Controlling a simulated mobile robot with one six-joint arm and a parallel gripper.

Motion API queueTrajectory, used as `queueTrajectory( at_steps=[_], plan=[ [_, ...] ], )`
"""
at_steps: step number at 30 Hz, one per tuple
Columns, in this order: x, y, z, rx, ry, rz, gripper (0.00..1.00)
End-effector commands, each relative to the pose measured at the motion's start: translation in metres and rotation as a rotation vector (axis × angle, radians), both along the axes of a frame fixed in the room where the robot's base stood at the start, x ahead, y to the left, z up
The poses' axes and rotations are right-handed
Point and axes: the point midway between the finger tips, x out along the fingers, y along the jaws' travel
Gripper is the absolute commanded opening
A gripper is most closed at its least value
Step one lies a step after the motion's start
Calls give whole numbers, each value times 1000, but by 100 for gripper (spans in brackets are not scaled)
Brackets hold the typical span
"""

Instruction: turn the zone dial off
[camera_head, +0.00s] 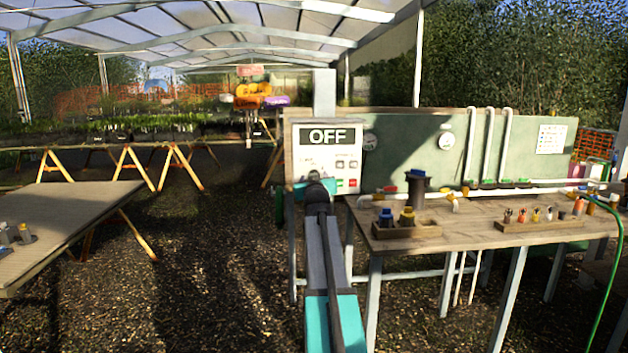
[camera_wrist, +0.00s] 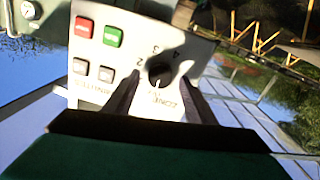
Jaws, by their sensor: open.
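The zone dial (camera_wrist: 160,73) is a round black knob on a pale control panel, with numbers printed around it, in the wrist view. The panel (camera_head: 345,167) also shows in the head view, with a sign reading OFF (camera_head: 328,137) at its top. My gripper (camera_wrist: 160,88) is open in the wrist view, its two dark fingers on either side of the dial. I cannot tell whether they touch it. In the head view my arm covers the dial and the lower left of the panel.
Red (camera_wrist: 84,27) and green (camera_wrist: 113,36) buttons and several grey buttons sit beside the dial. A wooden bench (camera_head: 470,222) with bottles and a tool rack (camera_head: 540,224) stands right of the panel. A low table (camera_head: 75,215) stands at left. Gravel between is clear.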

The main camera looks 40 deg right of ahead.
Motion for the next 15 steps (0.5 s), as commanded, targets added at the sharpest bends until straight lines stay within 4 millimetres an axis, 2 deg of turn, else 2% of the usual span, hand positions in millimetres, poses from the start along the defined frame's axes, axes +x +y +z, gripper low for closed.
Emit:
queueTrajectory(
  at_steps=[15],
  plan=[
    [-33, 32, 1, -1, -1, 0, 50]
  ],
)
